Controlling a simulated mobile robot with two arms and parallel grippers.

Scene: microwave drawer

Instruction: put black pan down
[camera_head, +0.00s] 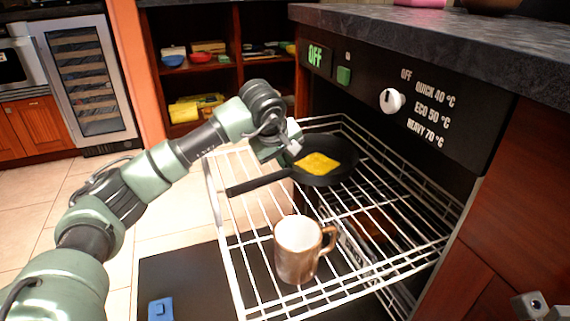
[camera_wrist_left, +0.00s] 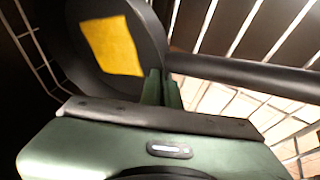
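The black pan (camera_head: 345,172) is over the far part of the white wire rack, with a flat yellow piece (camera_head: 317,163) in it. Its handle (camera_head: 258,183) points left toward the rack's edge. My left gripper (camera_head: 288,148) is at the pan's near-left rim. In the left wrist view, the two green fingers (camera_wrist_left: 162,88) stand close together at the rim of the pan (camera_wrist_left: 150,40), beside the root of the handle (camera_wrist_left: 245,72), and look shut on it. Whether the pan's base touches the wires is hard to tell. Only a grey piece, perhaps my right gripper (camera_head: 530,306), shows at the lower right.
A brown mug (camera_head: 296,250) stands on the nearer part of the rack (camera_head: 262,215). The appliance front with its white knob (camera_head: 392,100) rises behind the rack on the right. A dark open door (camera_head: 185,275) with a blue piece lies below. Rack wires left of the mug are bare.

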